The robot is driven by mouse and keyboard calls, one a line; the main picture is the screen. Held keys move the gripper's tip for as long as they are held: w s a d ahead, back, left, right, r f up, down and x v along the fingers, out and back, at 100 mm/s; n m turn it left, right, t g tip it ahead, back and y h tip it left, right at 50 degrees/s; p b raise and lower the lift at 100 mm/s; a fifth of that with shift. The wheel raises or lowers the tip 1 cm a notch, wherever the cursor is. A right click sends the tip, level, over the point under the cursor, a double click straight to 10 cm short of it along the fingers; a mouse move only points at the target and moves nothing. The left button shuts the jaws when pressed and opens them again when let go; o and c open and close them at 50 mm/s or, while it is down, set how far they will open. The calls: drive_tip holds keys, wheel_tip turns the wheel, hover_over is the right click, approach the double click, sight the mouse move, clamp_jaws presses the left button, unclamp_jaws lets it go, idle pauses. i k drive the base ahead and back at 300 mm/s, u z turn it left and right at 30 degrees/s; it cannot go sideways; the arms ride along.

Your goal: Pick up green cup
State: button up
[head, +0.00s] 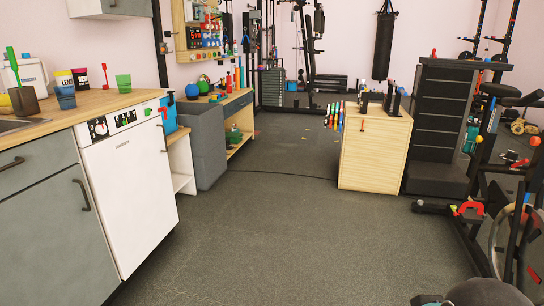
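A small green cup (123,84) stands upright on the wooden counter (98,104) at the upper left, near the counter's right end above the white dishwasher. It stands apart from its neighbours, with its front side uncovered. My gripper does not show. A dark rounded part at the bottom right edge may be part of my arm.
The dishwasher (132,185) fronts the counter. Grey floor (270,240) is clear ahead; a wooden cabinet (375,150) and gym equipment stand right.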

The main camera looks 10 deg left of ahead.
sight(124, 84)
drive_tip(key=u, duration=0.35)
drive_tip(key=i, duration=1.7)
drive_tip(key=u, duration=1.55)
drive_tip(key=i, duration=1.15)
drive_tip(key=u, duration=0.75)
